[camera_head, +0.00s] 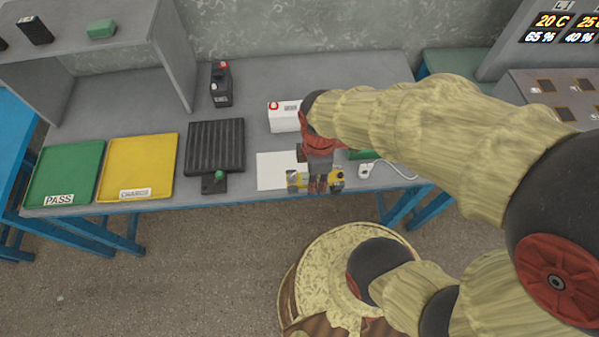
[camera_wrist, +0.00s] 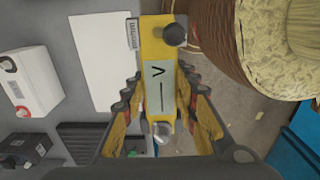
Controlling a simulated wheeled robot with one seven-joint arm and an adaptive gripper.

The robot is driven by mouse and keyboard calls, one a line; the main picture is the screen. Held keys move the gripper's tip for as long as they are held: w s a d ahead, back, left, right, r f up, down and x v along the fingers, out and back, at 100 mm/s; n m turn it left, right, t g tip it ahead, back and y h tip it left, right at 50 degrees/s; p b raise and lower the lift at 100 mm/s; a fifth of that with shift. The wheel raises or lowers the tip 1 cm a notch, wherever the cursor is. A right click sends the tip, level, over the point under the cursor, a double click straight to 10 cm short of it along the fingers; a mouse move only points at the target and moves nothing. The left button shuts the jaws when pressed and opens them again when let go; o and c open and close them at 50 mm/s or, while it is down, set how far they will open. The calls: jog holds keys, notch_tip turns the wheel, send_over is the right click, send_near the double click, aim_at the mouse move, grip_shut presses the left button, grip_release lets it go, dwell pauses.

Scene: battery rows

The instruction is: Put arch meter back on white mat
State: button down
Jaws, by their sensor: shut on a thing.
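My gripper (camera_head: 318,180) is shut on the yellow arch meter (camera_head: 336,184). In the wrist view the meter (camera_wrist: 150,55) lies between the fingers (camera_wrist: 160,120), its pale face marked with a V and its two knobs showing. The white mat (camera_head: 268,172) lies on the grey bench near its front edge, partly hidden by my arm and gripper. In the wrist view the mat (camera_wrist: 97,65) is to the left of the meter. The meter is held at the mat's front right, over or just past the bench edge. The gap below it is hard to judge.
A white battery (camera_head: 284,118) stands behind the mat, and a dark battery (camera_head: 221,85) farther back left. A black ribbed tray (camera_head: 215,145), yellow tray (camera_head: 140,165) and green PASS tray (camera_head: 65,172) lie to the left. A white plug (camera_head: 364,171) with a cord lies right.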

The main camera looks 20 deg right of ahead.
jog(key=w+f+b, duration=0.1)
jog(key=w+f, duration=0.2)
jog(key=w, duration=0.1)
jog(key=w+f+b, duration=0.1)
jog(key=w+f, duration=0.2)
jog(key=w, duration=0.1)
jog(key=w+f+b, duration=0.2)
jog(key=w+f, duration=0.1)
jog(key=w, duration=0.2)
jog(key=shift+w+f+b, duration=0.15)
jog(key=shift+f+b, duration=0.2)
jog(key=shift+f, duration=0.6)
jog(key=shift+w+f+b, duration=0.15)
jog(key=shift+f+b, duration=0.2)
jog(key=shift+f, duration=0.55)
jog(key=shift+f, duration=0.1)
jog(key=shift+f, duration=0.1)
jog(key=c, duration=1.4)
grip_release()
